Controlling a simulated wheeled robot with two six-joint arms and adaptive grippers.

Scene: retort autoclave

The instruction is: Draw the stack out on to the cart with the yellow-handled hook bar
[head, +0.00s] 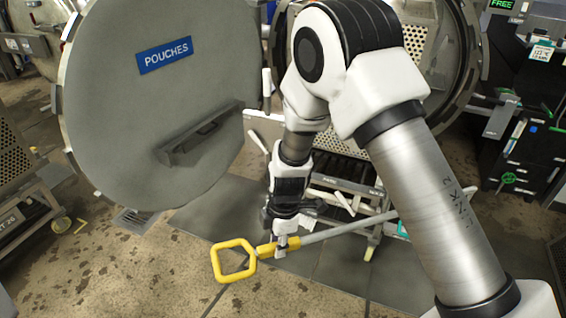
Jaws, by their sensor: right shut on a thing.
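The hook bar has a yellow loop handle (233,261) and a grey rod (345,228) that runs right and slightly up, passing behind my right arm. My right gripper (282,243) is shut on the yellow grip just beside the loop and holds the bar above the floor. The cart (345,185), with a roller bed and pale legs, stands behind the gripper before the autoclave mouth, partly covered by my arm. The perforated stack (418,40) shows in part inside the round opening. My left gripper is not in view.
A large round grey door labelled POUCHES (150,100) stands open at the left. A perforated metal unit (15,160) is at the far left edge. A black cabinet (530,150) with tags stands at the right. The floor (130,275) in front is clear.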

